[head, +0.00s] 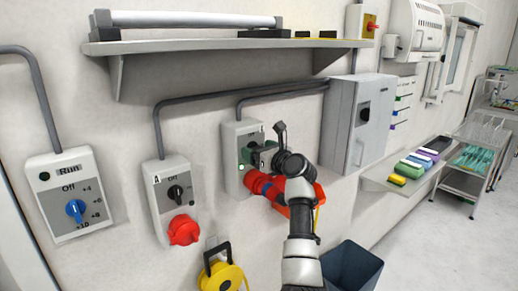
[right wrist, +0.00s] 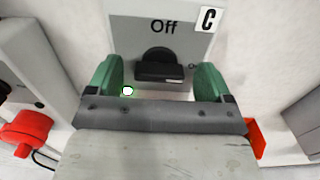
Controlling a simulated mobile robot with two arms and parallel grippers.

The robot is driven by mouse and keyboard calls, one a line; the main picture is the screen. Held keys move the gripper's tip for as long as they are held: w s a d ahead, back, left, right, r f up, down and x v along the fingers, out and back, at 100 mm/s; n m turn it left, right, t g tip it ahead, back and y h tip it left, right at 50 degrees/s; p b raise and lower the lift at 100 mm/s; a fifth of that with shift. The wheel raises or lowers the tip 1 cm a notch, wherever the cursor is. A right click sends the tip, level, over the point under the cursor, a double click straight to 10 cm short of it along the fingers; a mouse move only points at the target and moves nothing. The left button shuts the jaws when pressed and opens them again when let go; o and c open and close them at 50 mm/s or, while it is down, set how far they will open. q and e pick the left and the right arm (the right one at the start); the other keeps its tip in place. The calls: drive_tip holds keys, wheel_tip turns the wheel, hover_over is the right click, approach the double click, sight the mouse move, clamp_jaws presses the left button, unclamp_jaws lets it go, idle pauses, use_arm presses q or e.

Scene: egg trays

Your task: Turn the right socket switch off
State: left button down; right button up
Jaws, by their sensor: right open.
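The right socket box (head: 231,134) is grey, on the wall, and marked C in the right wrist view (right wrist: 190,45). Its black switch knob (right wrist: 158,66) sits below the word "Off"; its bar looks roughly crosswise, with a small light mark near its right end. A small light (right wrist: 127,91) below left of the knob glows whitish green. My right gripper (head: 258,157) is at the box front. Its green fingers (right wrist: 157,82) are open, one on each side of the knob; I cannot tell whether they touch it. A red plug (head: 258,181) sticks out below the switch. My left gripper is out of view.
Left along the wall are socket box A (head: 156,202) with a red plug (head: 184,230), and a Run box (head: 52,205) with a blue knob. A grey cabinet (head: 343,118) stands close right of my arm. A shelf (head: 180,45) is above, a dark bin (head: 352,268) below.

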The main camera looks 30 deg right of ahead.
drive_tip(key=shift+c, duration=0.5)
drive_tip(key=c, duration=0.8)
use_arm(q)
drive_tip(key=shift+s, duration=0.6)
use_arm(e)
drive_tip(key=shift+n, duration=0.4)
drive_tip(key=n, duration=0.7)
drive_tip(key=shift+a+f, duration=0.15)
drive_tip(key=n+b, duration=0.1)
drive_tip(key=n, duration=0.4)
drive_tip(key=shift+f, duration=0.1)
use_arm(q)
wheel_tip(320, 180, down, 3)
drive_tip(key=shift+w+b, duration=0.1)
drive_tip(key=shift+b, duration=0.85)
use_arm(e)
drive_tip(key=n, duration=0.5)
drive_tip(key=shift+a+f, duration=0.1)
drive_tip(key=shift+n, duration=0.3)
